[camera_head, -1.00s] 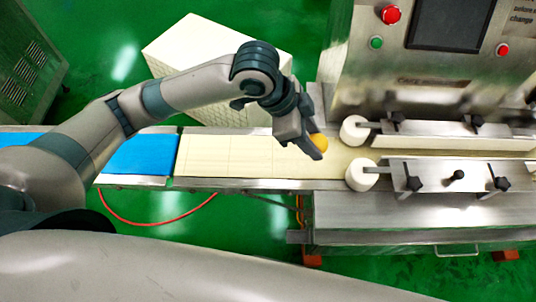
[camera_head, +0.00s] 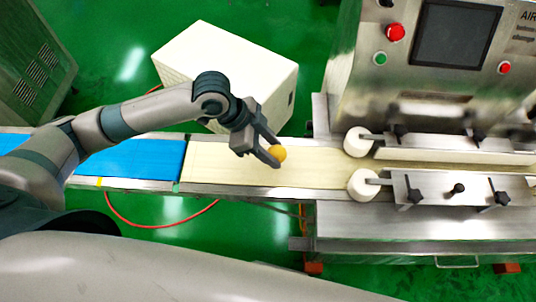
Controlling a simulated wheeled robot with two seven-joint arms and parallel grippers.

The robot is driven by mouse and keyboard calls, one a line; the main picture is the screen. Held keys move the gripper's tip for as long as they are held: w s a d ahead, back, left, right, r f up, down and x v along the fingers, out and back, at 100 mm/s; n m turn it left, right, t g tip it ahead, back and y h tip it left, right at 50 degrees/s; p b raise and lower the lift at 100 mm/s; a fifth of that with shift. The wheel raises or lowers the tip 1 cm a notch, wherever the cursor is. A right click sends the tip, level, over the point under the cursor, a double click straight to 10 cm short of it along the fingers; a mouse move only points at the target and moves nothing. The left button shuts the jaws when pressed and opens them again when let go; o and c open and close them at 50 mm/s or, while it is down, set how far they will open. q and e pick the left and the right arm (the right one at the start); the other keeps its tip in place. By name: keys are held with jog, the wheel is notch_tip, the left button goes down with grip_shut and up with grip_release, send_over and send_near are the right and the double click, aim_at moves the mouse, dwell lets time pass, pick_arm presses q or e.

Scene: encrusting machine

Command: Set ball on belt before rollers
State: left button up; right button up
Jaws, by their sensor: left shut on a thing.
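A small orange-yellow ball (camera_head: 279,153) is between the fingertips of my left gripper (camera_head: 275,154), which is shut on it. The ball is over the cream belt (camera_head: 225,172), short of the rollers; I cannot tell whether it touches the belt. Two white rollers, an upper one (camera_head: 357,142) and a lower one (camera_head: 363,185), stand at the right end of the open belt with a gap between them. The ball is to their left, roughly level with the upper roller. My right gripper is not in view.
A steel machine (camera_head: 345,75) with a screen and red buttons stands behind the belt at the right. A blue belt section (camera_head: 130,158) lies to the left. A white box (camera_head: 230,60) stands behind the belt. Metal guides (camera_head: 450,188) flank the belt past the rollers.

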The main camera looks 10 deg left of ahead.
pick_arm(q)
jog(key=shift+a+f, duration=0.3)
jog(key=shift+a, duration=0.25)
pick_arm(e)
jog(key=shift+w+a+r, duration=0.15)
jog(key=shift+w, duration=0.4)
pick_arm(q)
jog(key=shift+f, duration=0.1)
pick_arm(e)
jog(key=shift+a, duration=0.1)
pick_arm(q)
jog(key=shift+f, duration=0.2)
notch_tip(320, 180, down, 3)
jog(key=shift+r+p, duration=0.1)
jog(key=shift+p, duration=0.45)
jog(key=shift+f, duration=0.35)
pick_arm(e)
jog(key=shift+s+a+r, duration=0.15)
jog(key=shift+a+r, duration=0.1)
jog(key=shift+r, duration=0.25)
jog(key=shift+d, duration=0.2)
